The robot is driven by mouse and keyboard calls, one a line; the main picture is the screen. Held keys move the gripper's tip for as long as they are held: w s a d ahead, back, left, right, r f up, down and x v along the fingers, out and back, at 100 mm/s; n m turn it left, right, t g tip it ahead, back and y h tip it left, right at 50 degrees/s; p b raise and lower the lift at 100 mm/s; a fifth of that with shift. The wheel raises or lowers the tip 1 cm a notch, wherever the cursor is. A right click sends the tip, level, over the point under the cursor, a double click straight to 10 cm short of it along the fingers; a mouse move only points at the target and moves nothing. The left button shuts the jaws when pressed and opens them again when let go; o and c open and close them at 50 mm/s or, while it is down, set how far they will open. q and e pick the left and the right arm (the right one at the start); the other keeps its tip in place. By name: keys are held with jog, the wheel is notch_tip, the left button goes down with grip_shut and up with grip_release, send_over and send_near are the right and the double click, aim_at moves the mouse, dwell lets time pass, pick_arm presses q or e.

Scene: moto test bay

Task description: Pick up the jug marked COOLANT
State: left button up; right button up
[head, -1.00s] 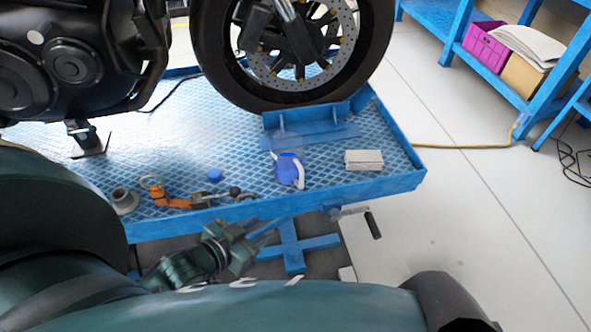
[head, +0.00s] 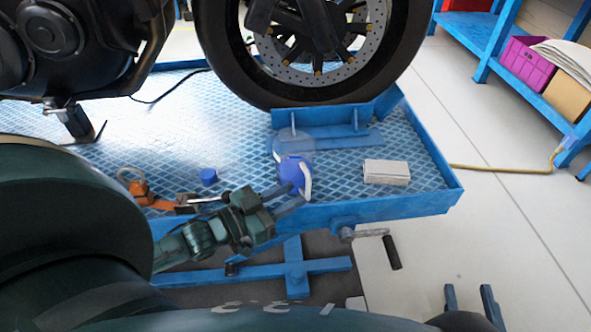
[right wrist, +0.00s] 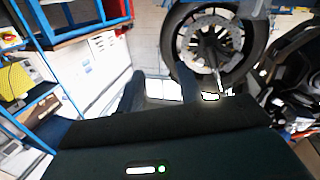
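A small blue jug with a white handle or side (head: 292,172) stands on the blue lift platform (head: 335,212), near its front edge. No COOLANT lettering can be read on it. My left gripper (head: 296,195) is open, its two blue-grey fingertips at the jug's near lower side. I cannot tell whether they touch it. My right gripper (head: 468,300) shows only as two separated fingers at the bottom right, over the floor, open and empty. Its fingers also stand apart in the right wrist view (right wrist: 158,88).
A pale block (head: 386,171) lies right of the jug. A blue cap (head: 208,176) and an orange strap (head: 150,195) lie to the left. The motorcycle's front wheel (head: 312,50) and a blue wheel chock (head: 330,125) stand behind. A crank handle (head: 390,250) sticks out in front.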

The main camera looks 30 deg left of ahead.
aim_at(308, 186)
pick_arm(q)
jog(key=b+x, duration=0.1)
jog(key=x, duration=0.3)
jog(key=shift+w+b, duration=0.15)
jog(key=shift+b, duration=0.2)
jog(key=shift+w+d+r, duration=0.1)
jog(key=shift+w+d, duration=0.15)
jog(key=shift+w, duration=0.3)
pick_arm(e)
jog(key=shift+s+a+n+t+y, duration=0.15)
jog(key=shift+a+n+t+y, duration=0.35)
jog(key=shift+n+y, duration=0.1)
pick_arm(q)
jog(key=shift+c, duration=0.3)
pick_arm(e)
jog(key=shift+d, duration=0.1)
pick_arm(q)
grip_shut()
jog(key=shift+r, duration=0.1)
